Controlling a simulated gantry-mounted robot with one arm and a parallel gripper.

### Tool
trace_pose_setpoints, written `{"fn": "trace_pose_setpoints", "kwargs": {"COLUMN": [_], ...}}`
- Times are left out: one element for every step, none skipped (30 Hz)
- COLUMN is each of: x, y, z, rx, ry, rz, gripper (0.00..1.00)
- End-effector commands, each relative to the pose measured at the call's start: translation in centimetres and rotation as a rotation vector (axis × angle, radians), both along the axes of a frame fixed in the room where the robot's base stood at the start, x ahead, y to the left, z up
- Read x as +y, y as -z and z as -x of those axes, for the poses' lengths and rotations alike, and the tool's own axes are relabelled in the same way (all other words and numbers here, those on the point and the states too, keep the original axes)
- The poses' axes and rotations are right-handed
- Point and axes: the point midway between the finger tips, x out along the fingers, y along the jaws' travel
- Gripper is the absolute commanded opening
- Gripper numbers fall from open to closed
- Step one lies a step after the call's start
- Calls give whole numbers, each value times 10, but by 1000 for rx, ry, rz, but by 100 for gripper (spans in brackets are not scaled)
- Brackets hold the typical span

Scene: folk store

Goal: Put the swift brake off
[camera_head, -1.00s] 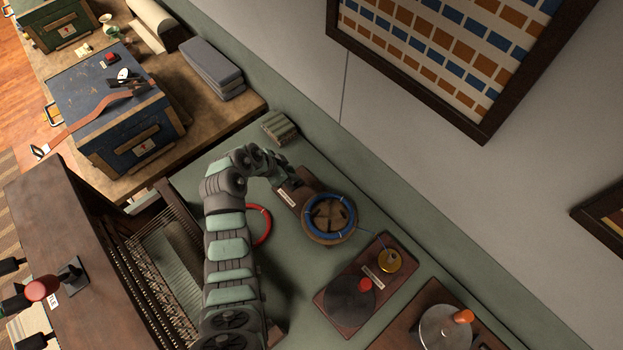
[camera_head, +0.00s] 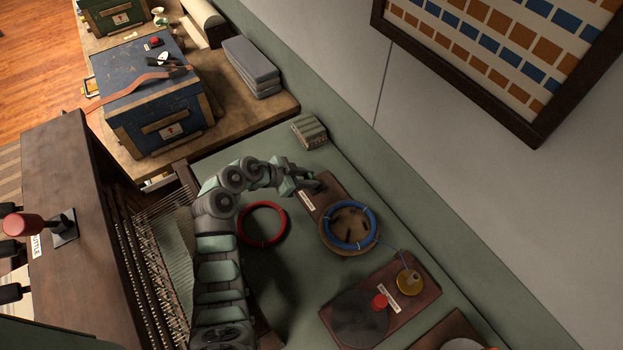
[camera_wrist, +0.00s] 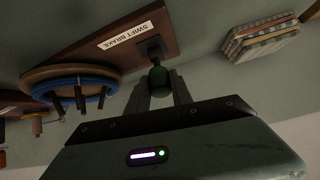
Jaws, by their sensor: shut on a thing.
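The swift brake is a brown wooden board with a white label reading SWIFT BRAKE. Its board (camera_head: 328,190) lies on the green bench in the head view, and the board also shows in the wrist view (camera_wrist: 90,50). A small dark green knob (camera_wrist: 159,78) stands at the board's end by a dark square base (camera_wrist: 150,47). My gripper (camera_wrist: 160,86) is shut on this knob, with one finger on each side. In the head view my gripper (camera_head: 306,186) is at the board's upper end; the knob is hidden there. The round wooden swift (camera_head: 345,249) carries a blue yarn ring.
A red ring (camera_head: 263,224) lies left of the board. A striped stack (camera_head: 309,131) sits behind it. A winder board (camera_head: 420,290) with a red knob stands in front. A wooden loom (camera_head: 70,220) is at left, and the wall rises at right.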

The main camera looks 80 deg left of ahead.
Motion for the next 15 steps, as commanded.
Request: {"fn": "trace_pose_setpoints", "kwargs": {"x": [0,0,0,0,0,0,0,0,0,0,0,0,0,0,0], "y": [1,1,1,1,1,1,1,1,1,1,1,1,0,1,0], "z": [1,1,1,1,1,1,1,1,1,1,1,0,0,0,0], "rx": [3,3,4,4,4,3,3,3,3,2,2,2,2,2,2], "ry": [-2,-2,-2,-2,-2,-2,-2,-2,-1,-2,-1,-1,-1,-1,-1], "rz": [1,1,1,1,1,1,1,1,1,1,1,1,1,1,1], "gripper": [0,0,0,0,29,32,35,37,41,43,46,49,49,49,49]}}
